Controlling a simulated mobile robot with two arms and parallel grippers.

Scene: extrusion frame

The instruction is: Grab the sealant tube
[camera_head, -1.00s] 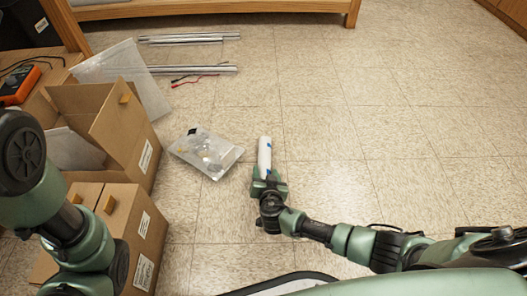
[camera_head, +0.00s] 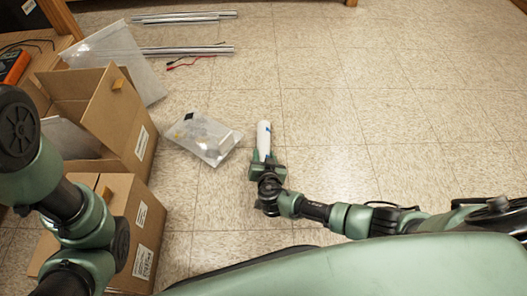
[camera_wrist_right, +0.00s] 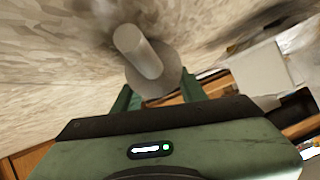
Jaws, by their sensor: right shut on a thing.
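The sealant tube (camera_head: 263,138) is a white cylinder at the middle of the head view, over the tiled floor. My right gripper (camera_head: 266,160) is shut on its near end, and the tube points away from me. In the right wrist view the tube (camera_wrist_right: 138,55) shows end-on, grey, with a narrower nozzle-like part in front of a wider round end, between the fingers of my right gripper (camera_wrist_right: 158,98). My left arm shows at the left edge of the head view, but its gripper is out of view.
A clear plastic bag (camera_head: 203,138) of parts lies left of the tube. Open cardboard boxes (camera_head: 110,125) stand further left, with a clear sheet (camera_head: 125,60) behind. Metal bars (camera_head: 185,50) and red and black leads (camera_head: 190,62) lie beyond. The floor at right is clear.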

